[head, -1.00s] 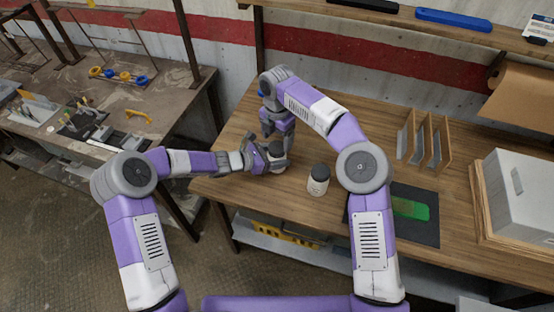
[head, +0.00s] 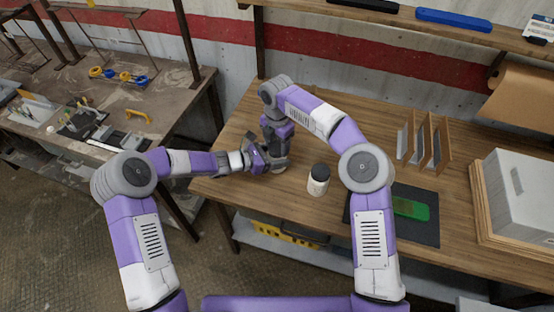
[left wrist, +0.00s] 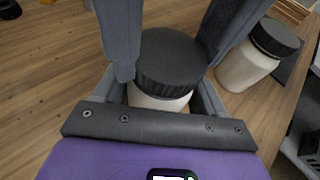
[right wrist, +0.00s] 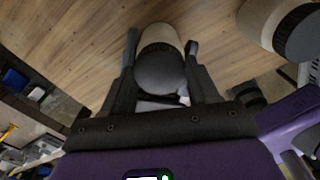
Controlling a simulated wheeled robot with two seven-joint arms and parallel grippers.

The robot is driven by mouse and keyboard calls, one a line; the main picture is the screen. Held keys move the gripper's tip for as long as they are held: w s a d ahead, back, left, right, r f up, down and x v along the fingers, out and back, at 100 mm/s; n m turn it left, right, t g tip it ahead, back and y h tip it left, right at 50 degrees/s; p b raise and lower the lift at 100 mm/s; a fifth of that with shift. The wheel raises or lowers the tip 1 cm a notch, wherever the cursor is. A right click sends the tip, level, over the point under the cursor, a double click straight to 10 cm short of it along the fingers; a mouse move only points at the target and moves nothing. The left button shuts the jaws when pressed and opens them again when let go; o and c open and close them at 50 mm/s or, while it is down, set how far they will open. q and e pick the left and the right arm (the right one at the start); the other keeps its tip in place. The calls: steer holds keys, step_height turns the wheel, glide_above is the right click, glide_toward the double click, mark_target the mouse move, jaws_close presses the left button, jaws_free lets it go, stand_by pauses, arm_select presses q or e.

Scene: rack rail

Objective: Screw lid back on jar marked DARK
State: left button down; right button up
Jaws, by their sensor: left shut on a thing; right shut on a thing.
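A white jar with a black lid (left wrist: 168,62) stands between my grippers; the jar body (right wrist: 158,36) also shows in the right wrist view. Its front label is hidden, so I cannot read a marking. My left gripper (head: 268,162) comes in from the left and is shut around the jar body. My right gripper (head: 276,150) points down from above and is shut on the lid, its grey fingers flanking it in the left wrist view. The lid sits on the jar's top; I cannot tell how tightly.
A second white jar (head: 318,181) with a black lid stands just right of the grippers. Further right are a dark mat (head: 428,230) with a green piece, upright wooden dividers (head: 425,143) and a grey box (head: 520,190). The bench's front edge is close.

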steer(key=m, duration=1.2)
steer(key=o, duration=1.2)
steer(key=shift+c, duration=0.2)
steer(key=shift+r, duration=2.25)
steer(key=shift+c, duration=0.5)
